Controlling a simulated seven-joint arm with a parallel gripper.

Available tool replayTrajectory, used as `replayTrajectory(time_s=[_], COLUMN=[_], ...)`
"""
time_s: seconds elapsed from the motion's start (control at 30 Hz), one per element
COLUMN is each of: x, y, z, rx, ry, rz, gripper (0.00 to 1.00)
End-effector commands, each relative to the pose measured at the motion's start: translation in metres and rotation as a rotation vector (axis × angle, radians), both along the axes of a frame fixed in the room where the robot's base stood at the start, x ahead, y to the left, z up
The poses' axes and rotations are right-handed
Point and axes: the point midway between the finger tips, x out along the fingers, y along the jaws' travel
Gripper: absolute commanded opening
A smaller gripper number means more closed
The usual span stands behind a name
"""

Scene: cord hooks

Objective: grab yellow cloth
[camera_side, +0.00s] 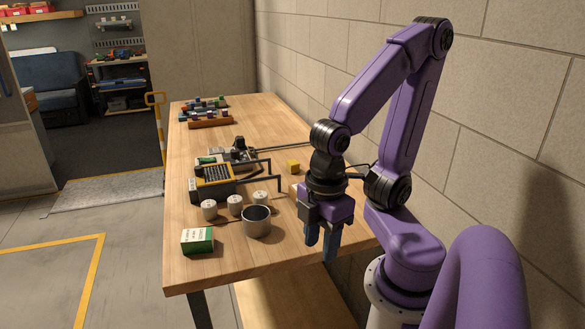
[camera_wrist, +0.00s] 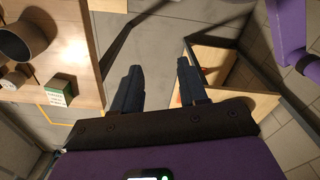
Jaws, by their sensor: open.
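A small yellow thing (camera_side: 293,167) lies on the wooden table, near its wall side. It looks block-like, and I cannot tell if it is a folded cloth. My gripper (camera_side: 320,243) points down near the table's front right corner, nearer the camera than the yellow thing and apart from it. In the wrist view its two dark blue fingers (camera_wrist: 159,64) are spread with nothing between them. The yellow thing does not show in the wrist view.
A metal cup (camera_side: 256,222), several white cups (camera_side: 235,205) and a green-and-white box (camera_side: 197,240) stand left of my gripper. Behind them is a grey device (camera_side: 213,178) with dark bent rods (camera_side: 262,163) reaching right. Coloured items in racks (camera_side: 210,121) are at the far end. The wall borders the right side.

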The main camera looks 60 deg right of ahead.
Motion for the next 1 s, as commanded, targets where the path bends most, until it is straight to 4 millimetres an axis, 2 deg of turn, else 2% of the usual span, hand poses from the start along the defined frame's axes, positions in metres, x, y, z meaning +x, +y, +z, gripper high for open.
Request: replayTrajectory(time_s=[0.43, 0.47, 0.53, 0.87, 1.0], x=[0.0, 0.0, 0.0, 0.0005, 0.0036], y=[0.0, 0.0, 0.0, 0.0, 0.001], z=[0.0, 0.0, 0.0, -0.0006, -0.0046], rx=[0.0, 0.0, 0.0, 0.0, -0.003], ry=[0.0, 0.0, 0.0, 0.008, 0.074], rz=[0.0, 0.0, 0.0, -0.015, -0.126], gripper=[0.43, 0.49, 0.72, 0.72, 0.72])
